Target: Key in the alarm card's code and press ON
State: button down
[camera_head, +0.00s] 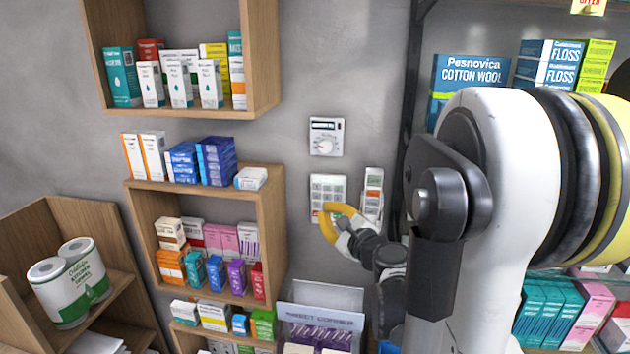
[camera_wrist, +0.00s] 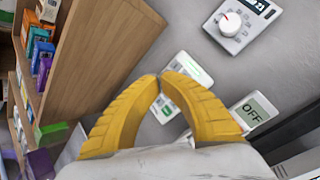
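The white keypad (camera_head: 327,188) with pale keys is mounted on the grey wall. It also shows in the wrist view (camera_wrist: 186,84), partly covered by my fingers. My gripper (camera_head: 335,212) has its yellow fingers at the keypad's lower part. In the wrist view the fingertips (camera_wrist: 160,77) come together over the keypad's near edge, with nothing seen between them. I cannot tell whether they touch a key. A white wall unit (camera_head: 373,190) hangs just right of the keypad; its display (camera_wrist: 254,111) reads OFF. I cannot pick out a card with a readable code.
A white dial unit (camera_head: 326,148) is above the keypad and shows in the wrist view (camera_wrist: 232,25). A wooden shelf (camera_head: 272,225) with boxes stands left. A leaflet holder (camera_head: 323,310) is below. A dark post and stocked shelves are right.

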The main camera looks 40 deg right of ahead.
aim_at(329, 191)
jog(key=w+d, duration=0.1)
jog(key=d, duration=0.1)
jog(key=w+d, duration=0.3)
jog(key=d, duration=0.1)
jog(key=shift+w, duration=0.35)
jog(key=shift+w+d, duration=0.35)
jog(key=shift+d, duration=0.05)
dwell(1.3)
jog(key=shift+w+d+b, duration=0.25)
jog(key=shift+d+b, duration=0.1)
jog(key=shift+w+d, duration=0.2)
jog(key=shift+d, duration=0.05)
dwell(0.7)
jog(key=shift+s+a, duration=0.1)
jog(key=shift+s+a+b, duration=0.3)
jog(key=shift+s+a, duration=0.1)
jog(key=shift+a, duration=0.1)
